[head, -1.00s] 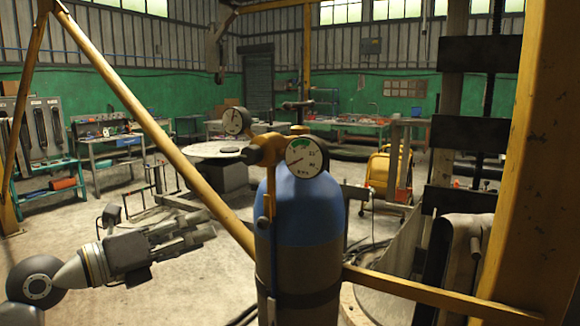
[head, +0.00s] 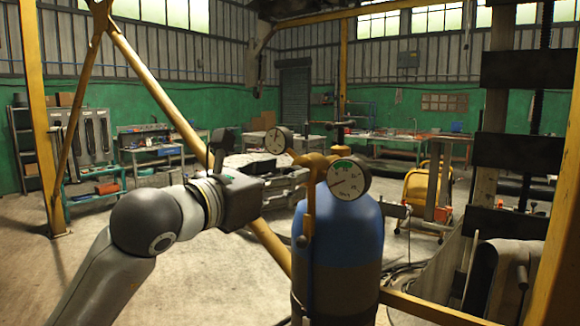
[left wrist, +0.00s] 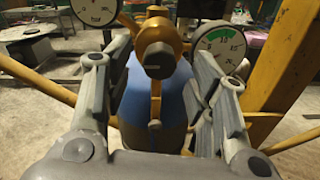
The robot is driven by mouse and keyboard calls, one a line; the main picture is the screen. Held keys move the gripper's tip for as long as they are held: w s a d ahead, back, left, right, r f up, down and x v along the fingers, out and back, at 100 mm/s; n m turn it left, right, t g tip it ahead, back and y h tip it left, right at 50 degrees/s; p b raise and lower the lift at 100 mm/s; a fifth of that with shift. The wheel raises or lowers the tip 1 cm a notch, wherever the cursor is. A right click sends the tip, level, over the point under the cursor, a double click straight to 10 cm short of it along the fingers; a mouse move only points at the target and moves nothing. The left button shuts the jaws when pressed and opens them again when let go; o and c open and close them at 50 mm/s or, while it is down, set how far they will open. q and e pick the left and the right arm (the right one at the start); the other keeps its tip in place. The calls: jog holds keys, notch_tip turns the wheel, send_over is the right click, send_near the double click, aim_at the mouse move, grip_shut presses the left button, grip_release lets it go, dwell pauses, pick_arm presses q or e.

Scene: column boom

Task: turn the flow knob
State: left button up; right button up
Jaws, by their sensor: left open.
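A blue and grey gas cylinder (head: 345,235) stands upright with a brass regulator (head: 314,160) and two round gauges on top. In the left wrist view a dark round knob (left wrist: 158,60) sits at the front of the brass regulator body (left wrist: 158,32), facing the camera. My left gripper (head: 296,174) reaches from the left to just beside the regulator. In the left wrist view its two fingers (left wrist: 151,58) are spread, with the knob between them in the picture; I see no contact. The knob is not clear in the head view. My right gripper is not seen.
A yellow diagonal beam (head: 160,95) passes behind my left arm. A yellow post (head: 562,200) stands right of the cylinder. Workbenches line the far wall.

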pick_arm(q)
jog(key=shift+p+x, duration=0.3)
jog(key=shift+x, duration=1.05)
jog(key=shift+a, duration=0.1)
jog(key=c, duration=1)
